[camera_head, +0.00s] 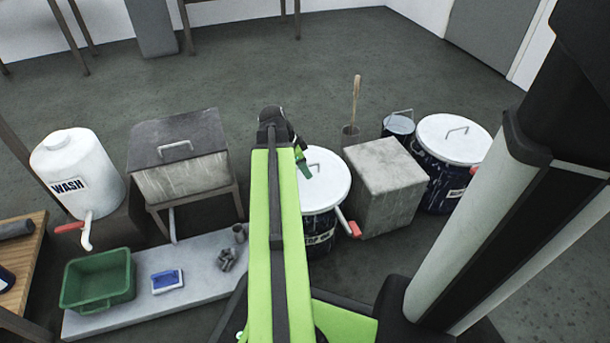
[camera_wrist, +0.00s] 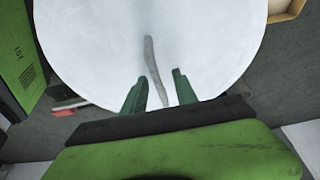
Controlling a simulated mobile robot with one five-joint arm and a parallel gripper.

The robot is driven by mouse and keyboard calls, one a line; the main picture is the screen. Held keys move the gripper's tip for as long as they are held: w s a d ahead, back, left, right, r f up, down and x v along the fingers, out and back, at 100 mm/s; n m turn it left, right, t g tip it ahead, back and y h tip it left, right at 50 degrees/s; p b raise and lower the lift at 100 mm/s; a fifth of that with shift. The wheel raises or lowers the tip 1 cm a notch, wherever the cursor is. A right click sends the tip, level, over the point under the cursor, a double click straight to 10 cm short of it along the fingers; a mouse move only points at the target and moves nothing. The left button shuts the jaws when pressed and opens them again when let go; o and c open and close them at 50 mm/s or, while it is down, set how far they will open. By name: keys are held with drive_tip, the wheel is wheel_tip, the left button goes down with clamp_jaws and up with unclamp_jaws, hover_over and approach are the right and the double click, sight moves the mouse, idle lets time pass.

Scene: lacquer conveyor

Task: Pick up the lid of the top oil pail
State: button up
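A dark pail (camera_head: 318,228) with a round white lid (camera_head: 332,180) stands just right of my arm in the head view. In the wrist view the white lid (camera_wrist: 215,45) fills most of the picture. A thin grey handle (camera_wrist: 150,52) on it runs between my green fingers. My gripper (camera_wrist: 159,76) is open, with a finger on each side of the handle and visible gaps. In the head view only part of my gripper (camera_head: 302,162) shows at the lid's left edge, and the handle is mostly hidden. A second dark pail (camera_head: 445,182) with a white lid (camera_head: 457,139) stands farther right.
A grey block (camera_head: 388,185) and a small blue bucket (camera_head: 398,125) stand between the pails. A red-handled tap (camera_head: 349,226) sticks out of the nearer pail. Left are a lidded box on legs (camera_head: 180,165), a WASH tank (camera_head: 80,175) and a green tub (camera_head: 98,280).

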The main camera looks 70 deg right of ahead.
drive_tip(key=shift+c, duration=0.2)
clamp_jaws()
idle(1.1)
